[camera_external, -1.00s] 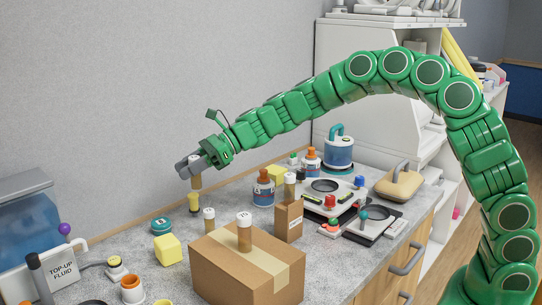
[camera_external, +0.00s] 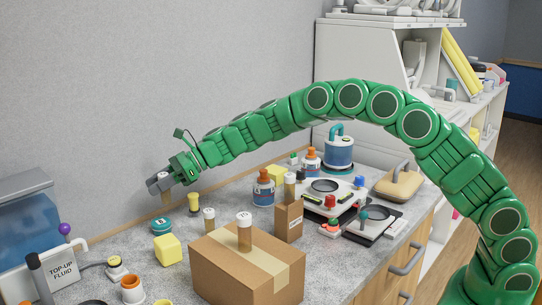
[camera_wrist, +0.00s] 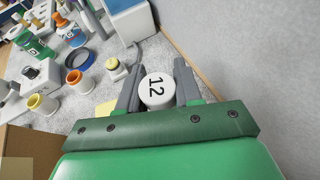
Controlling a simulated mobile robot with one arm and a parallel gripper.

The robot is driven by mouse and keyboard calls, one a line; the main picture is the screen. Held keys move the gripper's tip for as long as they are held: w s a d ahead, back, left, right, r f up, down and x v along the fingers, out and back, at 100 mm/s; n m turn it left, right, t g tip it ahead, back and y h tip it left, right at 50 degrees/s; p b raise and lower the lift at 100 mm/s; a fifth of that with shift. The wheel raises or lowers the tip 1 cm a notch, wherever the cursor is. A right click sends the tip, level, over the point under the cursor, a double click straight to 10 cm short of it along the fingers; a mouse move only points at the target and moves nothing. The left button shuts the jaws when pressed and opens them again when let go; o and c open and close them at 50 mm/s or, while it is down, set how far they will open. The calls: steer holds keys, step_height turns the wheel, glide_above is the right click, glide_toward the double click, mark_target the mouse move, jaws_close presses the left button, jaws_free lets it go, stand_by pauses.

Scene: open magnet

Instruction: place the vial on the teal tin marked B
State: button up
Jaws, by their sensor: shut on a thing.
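My gripper (camera_external: 160,184) is shut on an amber vial (camera_external: 167,200). In the wrist view, its white cap marked 12 (camera_wrist: 156,92) sits between the two grey fingers of my gripper (camera_wrist: 158,80). The teal tin (camera_external: 161,227) has a pale label on top and stands on the counter near the wall. The held vial is upright above the tin in the external view; a small gap seems to show between them. I cannot make out the tin in the wrist view, where the cap and gripper cover the area below.
A yellow cube (camera_external: 167,250) and a small white-capped vial (camera_external: 209,220) stand near the tin. A yellow item (camera_external: 193,205) is just right of it. A cardboard box (camera_external: 230,275) bears another capped vial (camera_external: 244,236). The wall (camera_external: 90,100) is close behind.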

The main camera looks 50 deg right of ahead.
steer(key=shift+w+a+f, duration=0.3)
steer(key=shift+w+f, duration=0.25)
steer(key=shift+f, duration=0.2)
steer(key=shift+w+a+f, duration=0.25)
steer(key=shift+w+f, duration=0.3)
steer(key=shift+f, duration=0.15)
steer(key=shift+w+a+f, duration=0.1)
steer(key=shift+w+f, duration=0.1)
steer(key=shift+f, duration=1.55)
steer(key=shift+f, duration=0.1)
steer(key=o, duration=1)
steer(key=shift+o, duration=0.2)
